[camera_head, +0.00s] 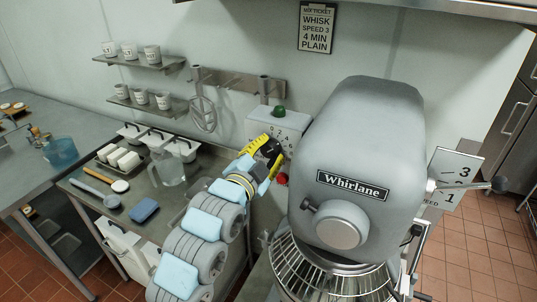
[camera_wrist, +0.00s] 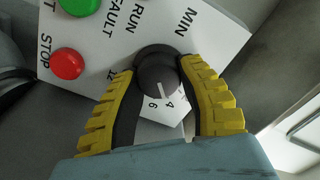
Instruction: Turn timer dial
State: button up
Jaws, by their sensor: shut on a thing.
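The timer dial (camera_wrist: 157,66) is a round black knob with a white pointer line on a grey control box (camera_head: 293,121). In the wrist view its pointer faces the printed 4, with the 6 beside it. My gripper (camera_head: 271,153) has its yellow ribbed fingers on both sides of the knob, shut on it. In the head view the gripper covers the dial. A green button (camera_wrist: 79,5) and a red STOP button (camera_wrist: 67,63) sit on the same panel. A ticket (camera_head: 317,27) on the wall reads whisk, speed 3, 4 min, plain.
The large Whirlane mixer (camera_head: 375,130) stands close to the right of my gripper, with a wire bowl guard (camera_head: 330,282) below. A whisk (camera_head: 203,114) hangs on the wall.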

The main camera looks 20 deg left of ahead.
jog(key=shift+f, duration=0.15)
jog(key=o, duration=1.2)
jog(key=shift+w+d, duration=0.1)
jog(key=shift+s, duration=0.35)
jog(key=s, duration=1.1)
jog(key=shift+s+a, duration=0.2)
jog(key=shift+a, duration=0.25)
